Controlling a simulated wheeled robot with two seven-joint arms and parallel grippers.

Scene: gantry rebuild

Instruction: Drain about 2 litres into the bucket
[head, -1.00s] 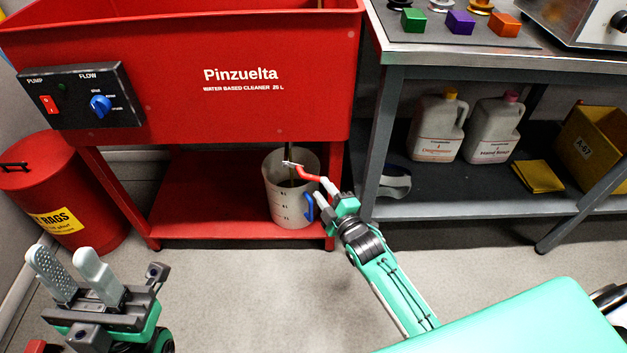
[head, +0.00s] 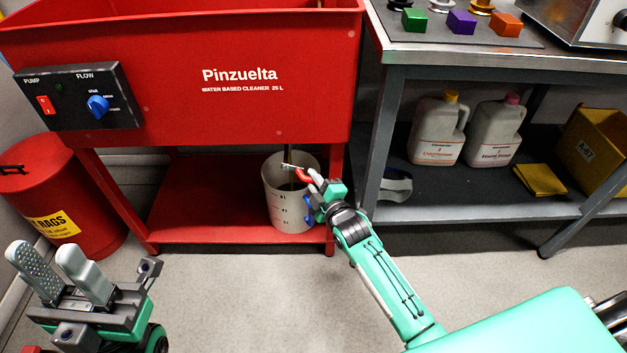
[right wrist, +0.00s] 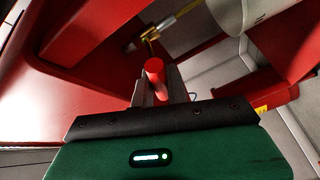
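A white bucket (head: 280,205) with level marks and a blue handle (head: 309,208) stands on the red lower shelf under the red Pinzuelta cleaner tank (head: 240,105). A drain pipe with a metal valve (head: 288,166) comes down over the bucket's mouth; in the right wrist view the brass valve (right wrist: 148,35) shows too. My right gripper (head: 314,188) is on the valve's red lever (head: 303,175). In the right wrist view the lever's end (right wrist: 155,72) sits between my fingers. The liquid level in the bucket is not clear. My left gripper (head: 60,275) is open and empty at lower left.
A pump and flow control panel (head: 80,97) is on the tank's front. A red rags bin (head: 40,180) stands at left. At right, a grey workbench (head: 480,55) has two jugs and a yellow box (head: 590,150) on its lower shelf. The floor in front is clear.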

